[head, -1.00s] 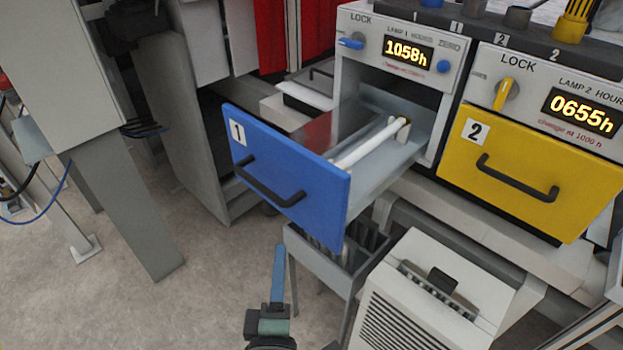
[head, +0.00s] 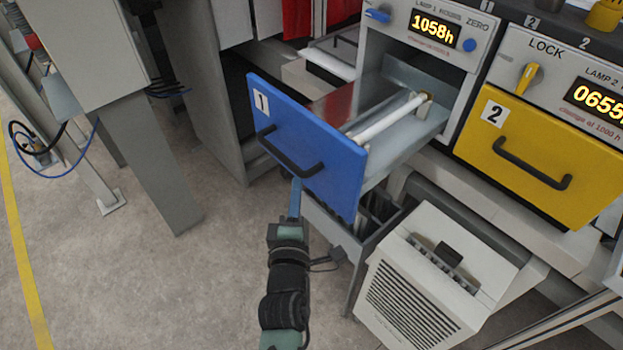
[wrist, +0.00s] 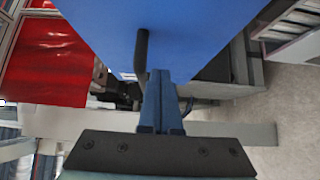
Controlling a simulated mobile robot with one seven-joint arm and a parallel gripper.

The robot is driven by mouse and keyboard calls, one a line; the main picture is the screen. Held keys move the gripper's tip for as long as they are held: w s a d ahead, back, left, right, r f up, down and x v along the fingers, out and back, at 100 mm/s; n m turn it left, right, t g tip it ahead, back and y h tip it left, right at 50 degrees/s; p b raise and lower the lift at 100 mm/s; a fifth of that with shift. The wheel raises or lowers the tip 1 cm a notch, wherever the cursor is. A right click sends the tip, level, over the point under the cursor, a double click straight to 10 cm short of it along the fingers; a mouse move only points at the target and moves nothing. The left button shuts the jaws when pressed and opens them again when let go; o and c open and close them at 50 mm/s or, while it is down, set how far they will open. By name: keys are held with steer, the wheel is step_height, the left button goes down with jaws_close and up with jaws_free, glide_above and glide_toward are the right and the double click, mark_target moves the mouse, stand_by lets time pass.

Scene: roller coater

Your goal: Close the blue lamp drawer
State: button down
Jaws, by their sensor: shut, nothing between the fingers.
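The blue lamp drawer (head: 310,135), marked 1, stands pulled out of its housing, with a white tube (head: 392,117) lying inside. Its black bar handle (head: 290,155) is on the front face. My gripper (head: 295,190) is shut and empty, just in front of the lower part of the blue face and below the handle. In the wrist view the blue front (wrist: 160,30) fills the top, with the handle (wrist: 141,55) beside my shut fingertips (wrist: 160,78). I cannot tell whether the fingertips touch the face.
The yellow drawer (head: 535,155), marked 2, is shut at the right. A white vented box (head: 440,285) stands on the floor below. A grey bin (head: 355,235) is under the blue drawer. A grey cabinet leg (head: 150,175) stands at the left, with open floor between.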

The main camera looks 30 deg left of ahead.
steer(key=shift+w+d+p, duration=0.4)
steer(key=shift+w+p, duration=0.3)
steer(key=shift+w, duration=0.15)
steer(key=shift+w+d+p, duration=0.35)
steer(key=shift+w+p, duration=0.3)
steer(key=shift+w, duration=0.15)
